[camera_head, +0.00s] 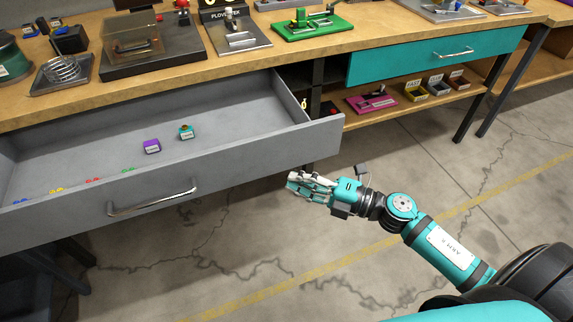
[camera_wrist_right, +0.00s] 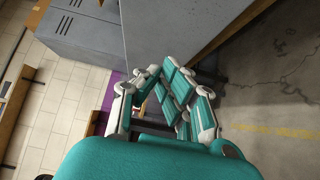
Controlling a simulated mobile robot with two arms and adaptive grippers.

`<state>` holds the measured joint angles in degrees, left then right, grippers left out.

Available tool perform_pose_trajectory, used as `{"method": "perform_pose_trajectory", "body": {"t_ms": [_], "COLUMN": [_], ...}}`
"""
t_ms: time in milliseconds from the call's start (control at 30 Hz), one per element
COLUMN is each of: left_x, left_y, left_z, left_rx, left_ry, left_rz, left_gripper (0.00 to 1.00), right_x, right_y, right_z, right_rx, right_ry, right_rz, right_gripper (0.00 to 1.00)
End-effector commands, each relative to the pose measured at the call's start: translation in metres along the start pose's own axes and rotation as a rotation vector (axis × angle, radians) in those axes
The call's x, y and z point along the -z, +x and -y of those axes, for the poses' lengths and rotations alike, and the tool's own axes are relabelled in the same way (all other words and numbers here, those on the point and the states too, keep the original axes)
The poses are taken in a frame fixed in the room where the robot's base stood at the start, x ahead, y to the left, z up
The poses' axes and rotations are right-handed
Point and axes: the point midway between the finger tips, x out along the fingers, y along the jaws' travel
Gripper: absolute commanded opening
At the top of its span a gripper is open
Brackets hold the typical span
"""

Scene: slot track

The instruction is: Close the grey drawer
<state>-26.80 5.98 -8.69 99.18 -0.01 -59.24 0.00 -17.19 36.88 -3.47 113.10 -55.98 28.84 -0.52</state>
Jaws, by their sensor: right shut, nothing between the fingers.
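The grey drawer (camera_head: 230,180) is pulled out from under the wooden workbench in the head view. Its silver bar handle (camera_head: 152,199) is on the front panel. Inside lie a small purple box (camera_head: 151,146), a small teal box (camera_head: 186,132) and several small coloured bits along the front. My right gripper (camera_head: 296,183) is shut and empty, just below and in front of the drawer front's right end, apart from the handle. In the right wrist view the gripper (camera_wrist_right: 160,95) points toward a grey panel (camera_wrist_right: 175,35); contact cannot be told. My left gripper is not in view.
The workbench top (camera_head: 225,75) carries several devices, including a green one (camera_head: 312,25). A closed teal drawer (camera_head: 430,58) is at the right, above a shelf with a magenta item (camera_head: 371,101) and small bins (camera_head: 437,86). The concrete floor in front is clear.

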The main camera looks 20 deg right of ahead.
Motion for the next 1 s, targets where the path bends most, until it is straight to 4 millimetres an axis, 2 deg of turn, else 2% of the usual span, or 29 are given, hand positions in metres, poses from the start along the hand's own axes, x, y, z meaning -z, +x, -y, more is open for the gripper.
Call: {"method": "perform_pose_trajectory", "body": {"t_ms": [33,100,300,567,833,1000], "left_x": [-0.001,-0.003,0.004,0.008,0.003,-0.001], "left_y": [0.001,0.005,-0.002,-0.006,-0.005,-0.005], "left_z": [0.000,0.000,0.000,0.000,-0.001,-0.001], "left_rx": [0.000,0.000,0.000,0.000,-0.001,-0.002], "left_ry": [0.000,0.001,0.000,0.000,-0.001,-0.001], "left_rz": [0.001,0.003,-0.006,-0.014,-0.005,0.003], "left_gripper": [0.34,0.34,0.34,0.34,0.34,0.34], "right_x": [-0.001,-0.005,-0.023,-0.029,-0.029,-0.036], "right_y": [0.011,0.022,0.040,0.045,0.045,0.052], "right_z": [-0.003,-0.001,0.000,0.001,0.000,0.000], "right_rx": [-0.005,-0.002,-0.001,0.000,0.000,-0.001], "right_ry": [-0.001,-0.002,0.001,0.002,0.002,0.001], "right_rz": [0.000,0.002,0.002,0.002,0.002,0.002], "right_gripper": [0.00,0.00,0.00,0.00,0.00,0.00]}}
